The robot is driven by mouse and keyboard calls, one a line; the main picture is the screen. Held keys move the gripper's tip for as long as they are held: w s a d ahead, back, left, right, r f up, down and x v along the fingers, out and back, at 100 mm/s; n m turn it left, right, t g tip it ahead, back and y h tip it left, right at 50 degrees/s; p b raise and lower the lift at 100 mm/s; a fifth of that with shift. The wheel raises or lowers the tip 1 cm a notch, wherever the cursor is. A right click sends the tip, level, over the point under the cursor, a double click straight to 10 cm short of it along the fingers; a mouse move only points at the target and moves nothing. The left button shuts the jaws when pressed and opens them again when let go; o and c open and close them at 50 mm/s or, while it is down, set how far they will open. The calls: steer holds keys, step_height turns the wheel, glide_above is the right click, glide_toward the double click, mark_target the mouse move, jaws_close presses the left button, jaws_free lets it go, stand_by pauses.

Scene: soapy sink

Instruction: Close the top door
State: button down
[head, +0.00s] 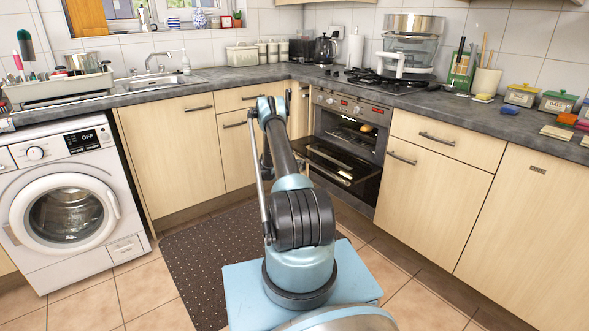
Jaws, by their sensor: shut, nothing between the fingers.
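The oven (347,107) is built into the counter right of centre in the head view. Its top door (337,165) is folded down and open, sticking out toward me with its inner face up. The upper cavity shows racks and a small orange-yellow item (366,128). Below the open door, the oven's lower front is dark and partly hidden.
A washing machine (70,203) stands at the left. Closed pale cabinets (180,152) flank the oven on both sides. A dark dotted mat (205,262) lies on the tiled floor. A steamer (407,48) stands on the hob above the oven. The floor right of my base is clear.

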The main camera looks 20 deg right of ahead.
steer(key=shift+a+r, duration=0.1)
steer(key=shift+r, duration=1.55)
